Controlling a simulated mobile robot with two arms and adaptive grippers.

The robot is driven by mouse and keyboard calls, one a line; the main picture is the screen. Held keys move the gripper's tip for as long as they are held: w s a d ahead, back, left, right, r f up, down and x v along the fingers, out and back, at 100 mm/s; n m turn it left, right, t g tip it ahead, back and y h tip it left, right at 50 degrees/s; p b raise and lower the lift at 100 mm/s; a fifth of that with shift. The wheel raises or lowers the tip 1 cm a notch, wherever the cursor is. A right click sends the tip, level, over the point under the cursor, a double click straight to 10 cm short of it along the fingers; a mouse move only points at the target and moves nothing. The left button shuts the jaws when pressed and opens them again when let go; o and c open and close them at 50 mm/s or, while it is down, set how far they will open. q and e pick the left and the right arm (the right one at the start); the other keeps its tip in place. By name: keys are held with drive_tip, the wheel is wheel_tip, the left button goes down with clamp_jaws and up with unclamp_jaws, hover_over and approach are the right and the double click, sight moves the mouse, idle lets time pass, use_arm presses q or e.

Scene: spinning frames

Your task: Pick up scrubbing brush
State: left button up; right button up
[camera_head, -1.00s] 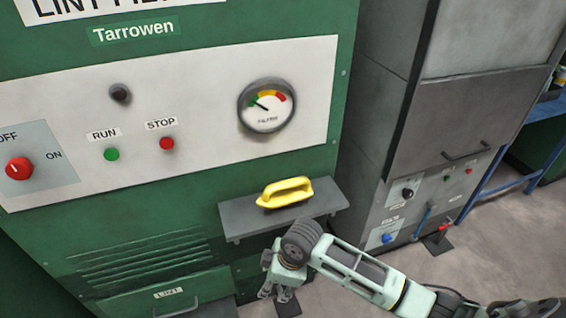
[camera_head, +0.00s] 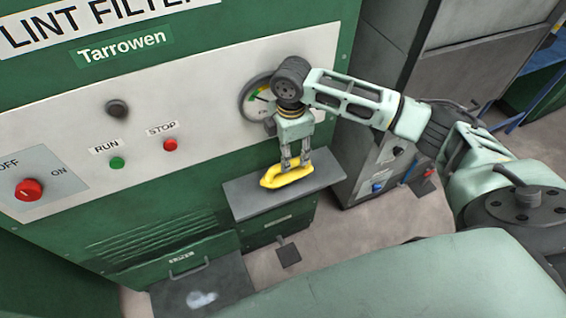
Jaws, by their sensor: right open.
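The scrubbing brush (camera_head: 287,175) is yellow with a raised handle. It lies on a small grey shelf (camera_head: 262,203) that sticks out from the green machine. My right gripper (camera_head: 295,164) points down directly over the brush, its two fingers apart and their tips at the handle. The fingers overlap the handle in this view, and I cannot tell whether they touch it. My left gripper does not show.
The green lint filter machine (camera_head: 135,205) has a red knob (camera_head: 29,189), a green run button (camera_head: 117,163) and a red stop button (camera_head: 170,145). My right arm partly covers its gauge (camera_head: 258,92). A grey cabinet stands to the right.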

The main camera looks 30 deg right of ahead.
sight(291, 163)
drive_tip(key=shift+s+f+p, duration=0.3)
drive_tip(key=shift+s+f, duration=0.15)
drive_tip(key=shift+f, duration=0.2)
drive_tip(key=f, duration=0.2)
drive_tip(key=f+p, duration=0.1)
drive_tip(key=shift+w+d+f, duration=0.15)
drive_tip(key=shift+w+f, duration=0.15)
drive_tip(key=shift+f, duration=0.1)
drive_tip(key=shift+w+f, duration=0.1)
drive_tip(key=shift+f, duration=0.35)
drive_tip(key=shift+r, duration=0.1)
drive_tip(key=shift+c, duration=0.3)
drive_tip(key=shift+c, duration=0.9)
clamp_jaws()
